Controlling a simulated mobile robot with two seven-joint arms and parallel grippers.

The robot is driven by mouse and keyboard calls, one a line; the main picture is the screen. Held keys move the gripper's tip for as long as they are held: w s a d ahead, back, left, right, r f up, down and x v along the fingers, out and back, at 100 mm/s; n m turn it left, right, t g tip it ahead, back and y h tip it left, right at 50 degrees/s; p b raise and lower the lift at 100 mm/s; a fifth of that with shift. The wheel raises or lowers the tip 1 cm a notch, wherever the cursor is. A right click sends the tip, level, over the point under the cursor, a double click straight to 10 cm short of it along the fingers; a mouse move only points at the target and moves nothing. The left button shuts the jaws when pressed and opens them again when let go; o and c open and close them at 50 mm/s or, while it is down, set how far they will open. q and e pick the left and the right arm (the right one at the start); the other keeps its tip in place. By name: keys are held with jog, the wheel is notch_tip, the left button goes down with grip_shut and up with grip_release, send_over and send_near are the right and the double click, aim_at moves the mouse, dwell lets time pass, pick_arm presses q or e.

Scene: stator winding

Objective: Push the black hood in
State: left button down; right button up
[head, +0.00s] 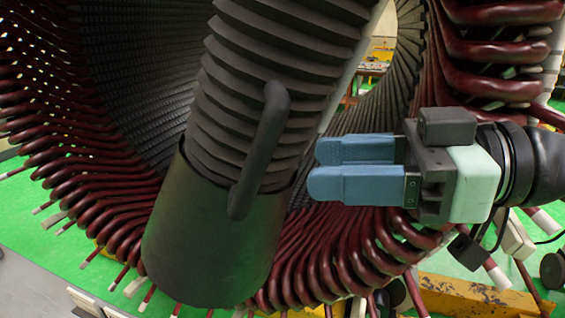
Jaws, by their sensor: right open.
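The black hood (195,245) is a dark cylinder in the lower middle of the head view, around the lower end of a ribbed dark column (240,115). A thick rounded black handle (260,150) stands up along the column from the hood's right side. My right gripper (312,168) comes in from the right. Its two blue fingers point left and are apart, with nothing seen between them. In the picture the fingertips are a little right of the handle, and no contact shows. My left gripper is not in view.
The stator's dark ribbed bore (120,70) curves behind the column. Dark red coil ends (340,250) ring it below and at both sides, close under my right gripper. A yellow beam (480,296) lies at the lower right. Green floor (30,220) shows at the left.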

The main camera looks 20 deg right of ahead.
jog(key=shift+v, duration=1.6)
